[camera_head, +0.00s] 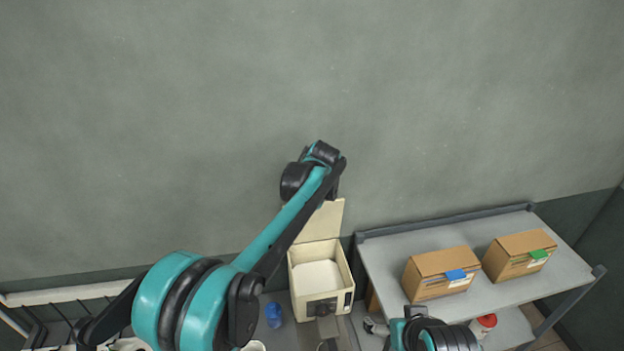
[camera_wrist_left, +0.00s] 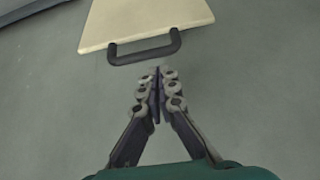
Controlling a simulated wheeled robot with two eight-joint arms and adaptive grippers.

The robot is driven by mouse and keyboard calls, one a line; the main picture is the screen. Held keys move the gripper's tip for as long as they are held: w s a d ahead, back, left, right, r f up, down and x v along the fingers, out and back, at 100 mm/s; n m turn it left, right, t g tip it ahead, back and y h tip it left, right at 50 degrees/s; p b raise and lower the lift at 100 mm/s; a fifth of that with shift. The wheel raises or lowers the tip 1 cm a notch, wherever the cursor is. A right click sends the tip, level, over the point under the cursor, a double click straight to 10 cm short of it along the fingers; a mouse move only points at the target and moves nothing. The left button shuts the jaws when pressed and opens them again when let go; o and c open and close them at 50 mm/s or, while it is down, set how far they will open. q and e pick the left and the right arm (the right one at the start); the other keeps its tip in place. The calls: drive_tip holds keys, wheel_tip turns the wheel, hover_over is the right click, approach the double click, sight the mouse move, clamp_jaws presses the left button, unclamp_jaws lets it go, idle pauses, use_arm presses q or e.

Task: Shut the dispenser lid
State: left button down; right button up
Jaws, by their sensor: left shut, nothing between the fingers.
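The dispenser (camera_head: 319,287) is a cream box with its lid (camera_head: 321,220) standing open at the back. White contents show inside the box. In the left wrist view the cream lid (camera_wrist_left: 146,22) carries a dark handle (camera_wrist_left: 145,48) along its edge. My left gripper (camera_wrist_left: 157,72) is shut and empty, its fingertips just short of the handle and apart from it. In the head view the left arm reaches up past the lid, and its wrist hides the lid's upper edge and the fingers.
A grey table (camera_head: 380,262) to the right holds two cardboard boxes, one with a blue label (camera_head: 440,274) and one with a green label (camera_head: 518,254). A red-capped jar (camera_head: 485,325) stands below. A blue object (camera_head: 274,315) is left of the dispenser. The wall is close behind.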

use_arm(q)
drive_tip(key=shift+x, duration=0.75)
drive_tip(key=shift+w+f, duration=0.3)
drive_tip(key=shift+a+f, duration=0.15)
drive_tip(key=shift+f, duration=0.05)
drive_tip(key=shift+w+f, duration=0.1)
